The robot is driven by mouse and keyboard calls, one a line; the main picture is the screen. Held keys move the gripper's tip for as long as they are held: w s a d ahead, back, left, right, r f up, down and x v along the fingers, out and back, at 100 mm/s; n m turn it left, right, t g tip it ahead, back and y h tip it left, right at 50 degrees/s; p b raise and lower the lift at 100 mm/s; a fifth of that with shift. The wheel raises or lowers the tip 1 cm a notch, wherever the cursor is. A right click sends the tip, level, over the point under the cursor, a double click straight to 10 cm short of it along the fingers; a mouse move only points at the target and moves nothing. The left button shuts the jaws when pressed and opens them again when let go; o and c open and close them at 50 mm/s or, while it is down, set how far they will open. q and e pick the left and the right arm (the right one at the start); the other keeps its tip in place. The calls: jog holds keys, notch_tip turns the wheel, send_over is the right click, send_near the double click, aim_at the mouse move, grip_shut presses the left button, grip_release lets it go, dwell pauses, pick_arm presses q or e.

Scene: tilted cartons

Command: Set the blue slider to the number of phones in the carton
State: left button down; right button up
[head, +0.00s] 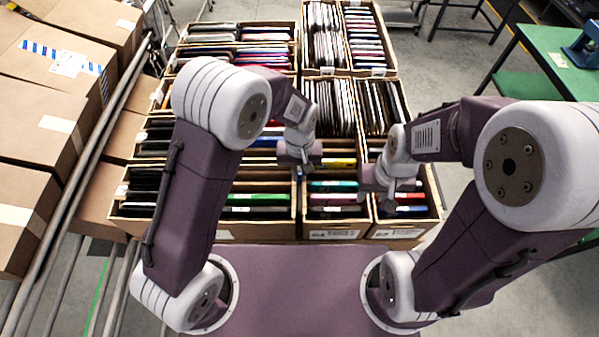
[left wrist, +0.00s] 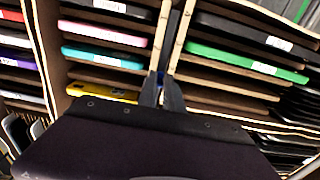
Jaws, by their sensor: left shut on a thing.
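My left gripper (head: 302,168) reaches down over the seam between two front cartons, and its jaws also show in the left wrist view (left wrist: 161,88). It is shut on a small blue piece (left wrist: 160,77), which looks like the blue slider and is mostly hidden by the fingers. The front middle carton (head: 334,234) holds pink, teal and black phones standing in rows, with a yellow one further back. The front left carton (head: 222,235) holds dark phones and a green one. My right gripper (head: 388,196) hangs over the front right carton (head: 408,233); its jaws are too small to read.
More open cartons full of tilted phones stand behind, such as a back left one (head: 297,36). Closed brown boxes (head: 50,70) sit on a rack with metal rails (head: 95,150) at the left. A green table (head: 548,45) stands at the right. Grey floor is clear beside the cartons.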

aim_at(299, 169)
pick_arm(q)
jog(key=w, duration=0.4)
jog(key=shift+w+f, duration=0.15)
jog(key=shift+f, duration=0.05)
jog(key=c, duration=1.8)
grip_release()
jog(key=o, duration=0.3)
jog(key=shift+w, duration=0.1)
notch_tip(299, 169, up, 9)
jog(key=shift+r+b, duration=0.1)
jog(key=shift+b, duration=0.7)
